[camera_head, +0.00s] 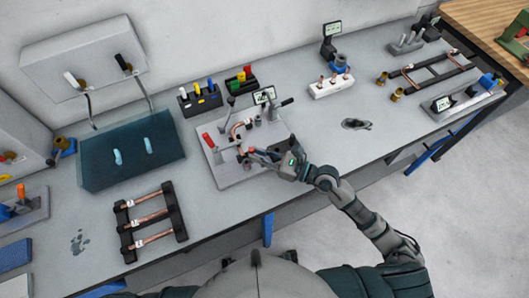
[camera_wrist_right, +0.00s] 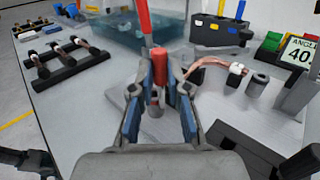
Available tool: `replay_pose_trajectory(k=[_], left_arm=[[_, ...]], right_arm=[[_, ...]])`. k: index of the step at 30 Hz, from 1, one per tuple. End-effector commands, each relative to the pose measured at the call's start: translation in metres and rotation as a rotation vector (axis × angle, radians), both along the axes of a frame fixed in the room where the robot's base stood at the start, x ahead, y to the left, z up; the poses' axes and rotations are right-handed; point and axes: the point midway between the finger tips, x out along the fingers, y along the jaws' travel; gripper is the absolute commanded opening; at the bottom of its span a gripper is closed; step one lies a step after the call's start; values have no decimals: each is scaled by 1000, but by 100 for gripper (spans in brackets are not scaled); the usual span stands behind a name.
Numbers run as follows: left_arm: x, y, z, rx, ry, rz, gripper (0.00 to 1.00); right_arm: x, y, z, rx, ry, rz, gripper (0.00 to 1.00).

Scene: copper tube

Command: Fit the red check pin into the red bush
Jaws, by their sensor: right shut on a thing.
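The red check pin (camera_wrist_right: 158,66) stands roughly upright between the fingers of my right gripper (camera_wrist_right: 158,88), with its red part uppermost and a grey part below. In the head view my right gripper (camera_head: 248,153) reaches in from the right, over the front of the grey fixture plate (camera_head: 238,174). The gripper is shut on the pin. I cannot make out the red bush; the pin and fingers cover the spot below, so I cannot tell whether the pin's tip is in it. My left gripper is not in view.
A bent copper tube (camera_wrist_right: 208,63) lies on the fixture close to the fingers. A red-handled lever (camera_head: 208,141) stands at the plate's left, and an angle display (camera_head: 264,95) behind. A rack with copper tubes (camera_head: 151,218) lies front left. The bench right of the fixture is mostly clear.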

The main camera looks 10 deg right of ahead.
Motion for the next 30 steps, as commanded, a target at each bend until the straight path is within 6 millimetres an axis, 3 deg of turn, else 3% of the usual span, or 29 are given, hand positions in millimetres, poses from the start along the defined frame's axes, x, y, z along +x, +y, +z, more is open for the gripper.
replay_pose_trajectory(k=[30], left_arm=[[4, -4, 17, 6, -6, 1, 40]], right_arm=[[-1, -6, 15, 10, 3, 1, 0]])
